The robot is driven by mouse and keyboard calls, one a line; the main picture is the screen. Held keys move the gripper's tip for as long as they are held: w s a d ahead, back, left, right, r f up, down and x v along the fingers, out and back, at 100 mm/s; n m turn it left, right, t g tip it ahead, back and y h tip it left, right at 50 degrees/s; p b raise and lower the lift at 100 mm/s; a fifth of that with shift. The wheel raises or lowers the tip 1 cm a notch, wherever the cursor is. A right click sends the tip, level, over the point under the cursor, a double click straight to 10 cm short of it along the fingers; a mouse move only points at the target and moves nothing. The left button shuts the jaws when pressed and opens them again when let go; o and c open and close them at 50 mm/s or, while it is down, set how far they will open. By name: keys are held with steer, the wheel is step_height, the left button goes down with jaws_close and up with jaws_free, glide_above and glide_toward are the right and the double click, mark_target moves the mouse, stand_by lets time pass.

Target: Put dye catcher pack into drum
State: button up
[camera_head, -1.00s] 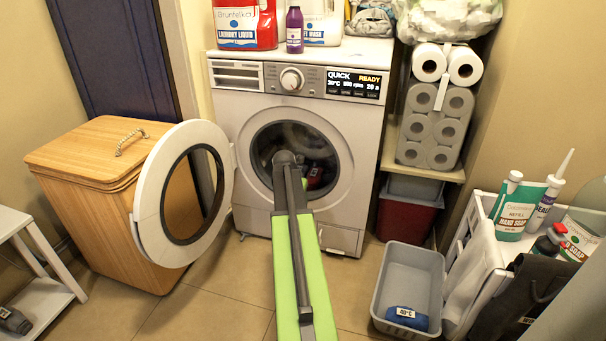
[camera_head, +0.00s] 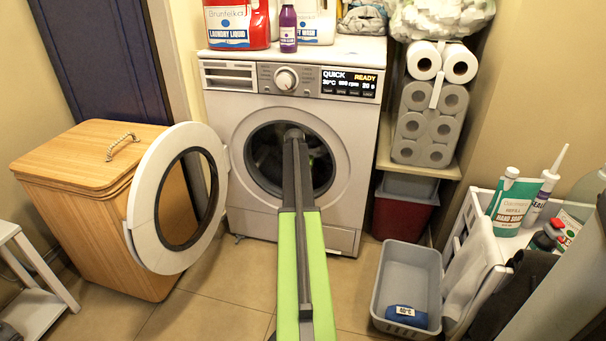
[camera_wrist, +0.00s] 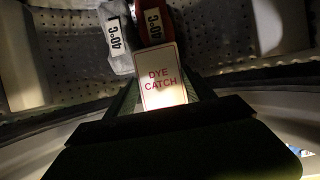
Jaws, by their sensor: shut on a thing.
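The dye catcher pack (camera_wrist: 161,76) is a small white card-like pack with red lettering, seen in the wrist view. My gripper (camera_wrist: 162,103) is shut on it, with the pack standing out beyond the fingers. The washer drum (camera_wrist: 225,50) is a dotted metal wall around the pack in the wrist view, and in the head view its dark opening (camera_head: 262,160) has my arm reaching into it. My gripper and the pack are hidden in the head view. The round washer door (camera_head: 143,225) stands open to the left.
Inside the drum, a pale item (camera_wrist: 115,38) and a red item (camera_wrist: 153,22), both tagged 40°C, lie just beyond the pack. A wooden hamper (camera_head: 95,215) stands behind the door. A grey tub (camera_head: 405,265) holding a blue item stands on the floor at right.

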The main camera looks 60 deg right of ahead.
steer(key=d, duration=0.1)
steer(key=w+d, duration=0.1)
steer(key=d, duration=0.1)
steer(key=shift+w, duration=0.1)
steer(key=shift+b+x, duration=0.9)
steer(key=shift+x, duration=0.1)
steer(key=shift+s, duration=0.35)
steer(key=shift+w+a+r, duration=0.1)
steer(key=shift+a+r, duration=0.05)
steer(key=shift+r, duration=0.1)
steer(key=o, duration=1)
steer(key=shift+w, duration=0.1)
steer(key=shift+a+r+p, duration=0.15)
steer(key=shift+r+p, duration=0.15)
steer(key=shift+p, duration=0.2)
steer(key=s+a, duration=0.1)
steer(key=a, duration=0.3)
steer(key=s+a, duration=0.1)
steer(key=a, duration=0.2)
steer(key=s+a, duration=0.2)
steer(key=a, duration=0.2)
steer(key=shift+a+r, duration=0.2)
steer(key=shift+a, duration=0.15)
